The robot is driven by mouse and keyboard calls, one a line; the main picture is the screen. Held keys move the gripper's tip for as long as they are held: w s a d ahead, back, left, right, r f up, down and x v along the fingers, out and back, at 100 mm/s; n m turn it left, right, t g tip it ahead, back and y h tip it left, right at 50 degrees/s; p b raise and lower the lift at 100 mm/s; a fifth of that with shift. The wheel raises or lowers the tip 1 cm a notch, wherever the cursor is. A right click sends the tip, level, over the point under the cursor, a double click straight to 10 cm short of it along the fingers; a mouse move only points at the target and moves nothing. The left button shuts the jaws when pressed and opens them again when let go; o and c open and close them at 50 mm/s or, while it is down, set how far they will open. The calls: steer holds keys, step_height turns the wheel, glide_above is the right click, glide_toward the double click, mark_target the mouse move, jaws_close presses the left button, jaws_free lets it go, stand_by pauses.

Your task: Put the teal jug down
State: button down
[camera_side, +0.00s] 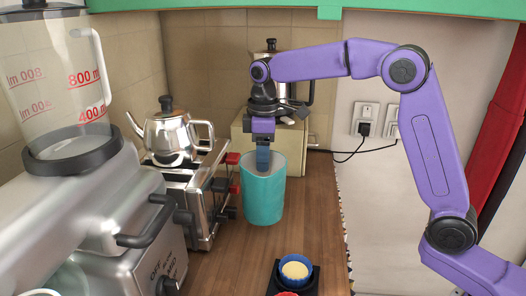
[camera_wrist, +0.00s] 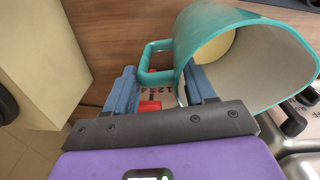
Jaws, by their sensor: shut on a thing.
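The teal jug (camera_side: 264,196) is upright over the wooden counter (camera_side: 302,215), its base at or very close to the surface; I cannot tell if it touches. Its pale inside and open mouth also show in the wrist view (camera_wrist: 262,65), with its handle (camera_wrist: 156,52) on the left. My gripper (camera_side: 263,160) comes down from above at the jug's rim. In the wrist view its blue fingers (camera_wrist: 162,90) are apart by the handle side, shut on the jug. The exact contact is hidden.
A chrome toaster (camera_side: 200,190) with red knobs stands close left of the jug, a kettle (camera_side: 170,135) on it. A cream box (camera_side: 232,140) is behind. A dark tray with cups (camera_side: 294,272) is in front. Bare counter lies right of the jug.

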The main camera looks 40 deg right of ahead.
steer(key=shift+f, duration=2.2)
steer(key=shift+f, duration=0.9)
steer(key=shift+c, duration=1.5)
jaws_free()
step_height(320, 180, up, 17)
steer(key=shift+s+r, duration=0.15)
steer(key=shift+s, duration=0.2)
jaws_close()
